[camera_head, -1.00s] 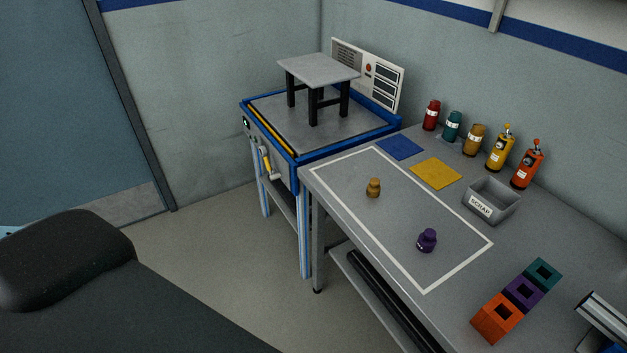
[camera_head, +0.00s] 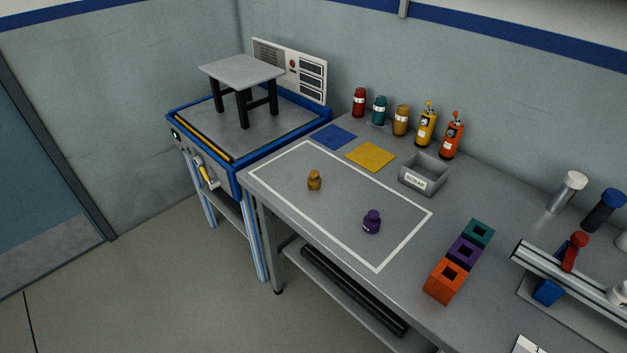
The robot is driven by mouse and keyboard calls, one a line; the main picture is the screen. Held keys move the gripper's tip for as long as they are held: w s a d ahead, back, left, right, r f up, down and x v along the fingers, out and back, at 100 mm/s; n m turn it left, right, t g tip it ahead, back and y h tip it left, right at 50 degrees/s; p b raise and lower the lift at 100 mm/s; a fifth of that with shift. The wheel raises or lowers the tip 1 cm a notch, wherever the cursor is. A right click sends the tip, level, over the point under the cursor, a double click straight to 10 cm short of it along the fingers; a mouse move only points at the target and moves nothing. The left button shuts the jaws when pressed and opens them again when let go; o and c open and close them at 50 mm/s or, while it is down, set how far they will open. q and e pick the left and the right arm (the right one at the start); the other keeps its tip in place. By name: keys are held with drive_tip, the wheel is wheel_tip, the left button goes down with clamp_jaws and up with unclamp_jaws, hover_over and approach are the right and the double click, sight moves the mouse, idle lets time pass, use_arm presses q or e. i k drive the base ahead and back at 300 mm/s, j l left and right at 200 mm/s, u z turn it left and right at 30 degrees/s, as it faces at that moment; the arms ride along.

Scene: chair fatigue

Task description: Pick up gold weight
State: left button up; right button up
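The gold weight (camera_head: 314,180) stands upright on the grey workbench (camera_head: 335,213), inside the left part of a white-outlined rectangle. A purple weight (camera_head: 372,222) stands in the same rectangle, to its right and nearer. Neither of my grippers shows in the head view. Nothing covers the gold weight.
A small stool (camera_head: 242,73) stands on a blue-framed test stand (camera_head: 176,109) at the left. Blue (camera_head: 334,137) and yellow mats (camera_head: 370,157), several bottles, a scrap bin (camera_head: 424,180) and coloured blocks (camera_head: 463,252) surround the rectangle. A rail fixture (camera_head: 571,271) is at the right.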

sight(315, 182)
drive_tip(key=j+z, duration=0.1)
drive_tip(key=z, duration=0.25)
drive_tip(key=i+j+z, duration=0.1)
drive_tip(key=z, duration=0.65)
drive_tip(key=j+z, duration=0.3)
drive_tip(key=j, duration=0.15)
drive_tip(key=j+z, duration=0.35)
drive_tip(key=j, duration=0.15)
drive_tip(key=j+z, duration=0.15)
drive_tip(key=j, duration=0.3)
drive_tip(key=k+j+z, duration=0.15)
drive_tip(key=j, duration=0.75)
drive_tip(key=k+j, duration=0.15)
drive_tip(key=j, duration=0.35)
